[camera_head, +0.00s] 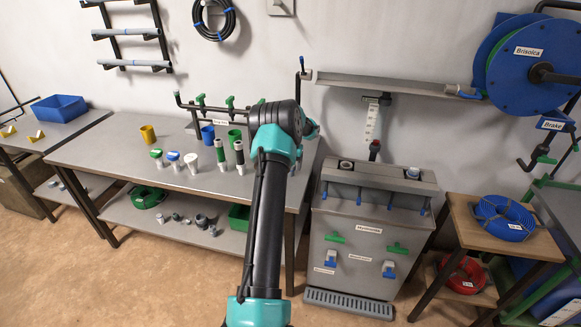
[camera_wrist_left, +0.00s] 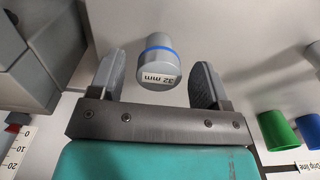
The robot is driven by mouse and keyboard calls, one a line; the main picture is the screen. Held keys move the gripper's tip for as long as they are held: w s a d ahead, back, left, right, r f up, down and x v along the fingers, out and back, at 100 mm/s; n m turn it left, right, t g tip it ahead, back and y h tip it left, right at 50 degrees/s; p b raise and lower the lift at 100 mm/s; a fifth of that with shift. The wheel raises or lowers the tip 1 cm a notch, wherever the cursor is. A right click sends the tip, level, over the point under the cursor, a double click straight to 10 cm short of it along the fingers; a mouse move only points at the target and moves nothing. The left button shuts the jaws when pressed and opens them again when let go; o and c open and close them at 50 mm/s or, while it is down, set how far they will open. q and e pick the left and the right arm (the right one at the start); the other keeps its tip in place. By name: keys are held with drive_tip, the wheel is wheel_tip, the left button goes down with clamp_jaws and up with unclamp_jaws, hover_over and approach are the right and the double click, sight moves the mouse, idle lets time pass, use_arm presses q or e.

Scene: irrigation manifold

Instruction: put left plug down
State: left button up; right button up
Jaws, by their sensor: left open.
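A grey plug (camera_wrist_left: 158,66) with a blue ring and a "32 mm" label shows in the left wrist view, between and slightly beyond the fingertips. My left gripper (camera_wrist_left: 160,60) is open, with a visible gap on each side of the plug. I cannot tell whether the plug rests on a surface. In the head view my arm reaches over the right end of the workbench (camera_head: 110,150); its wrist hides the fingers and that plug. The grey tank (camera_head: 365,235) stands to the right, with a left top port (camera_head: 346,164) and a blue-and-white piece at the right port (camera_head: 412,173). My right gripper is out of view.
Green (camera_head: 234,138), blue (camera_head: 208,133) and yellow (camera_head: 148,133) cups stand on the bench, with several capped fittings (camera_head: 173,157) and two dark cylinders (camera_head: 240,155) near the front. A pipe rack (camera_head: 205,107) is behind. The bench's left half is mostly clear.

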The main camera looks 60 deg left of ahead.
use_arm(q)
wheel_tip(320, 180, up, 11)
drive_tip(key=shift+r, duration=0.2)
idle(0.7)
drive_tip(key=w+d+f+m+t, duration=0.1)
drive_tip(key=w+d+f, duration=0.1)
drive_tip(key=w+d, duration=0.5)
drive_tip(key=w+d+f+m+t, duration=0.15)
drive_tip(key=w+d, duration=0.25)
drive_tip(key=d, duration=0.5)
drive_tip(key=w+d+f+m+h, duration=0.1)
drive_tip(key=d+f, duration=0.4)
drive_tip(key=d, duration=0.3)
drive_tip(key=w+d+f+m, duration=0.1)
drive_tip(key=d+f, duration=0.5)
drive_tip(key=d, duration=0.3)
drive_tip(key=s+d+f+m+h, duration=0.1)
drive_tip(key=s+d+f, duration=0.2)
drive_tip(key=d+f, duration=0.35)
drive_tip(key=s+d+f+h, duration=0.1)
drive_tip(key=s+d+f, duration=0.2)
drive_tip(key=d, duration=0.6)
drive_tip(key=s+d+f+m+g, duration=0.1)
drive_tip(key=s+d+f, duration=0.3)
drive_tip(key=s+d, duration=0.9)
drive_tip(key=shift+s+m+g+h, duration=0.35)
drive_tip(key=shift+s+m+h, duration=0.05)
drive_tip(key=shift+s+m, duration=0.3)
drive_tip(key=shift+f, duration=0.1)
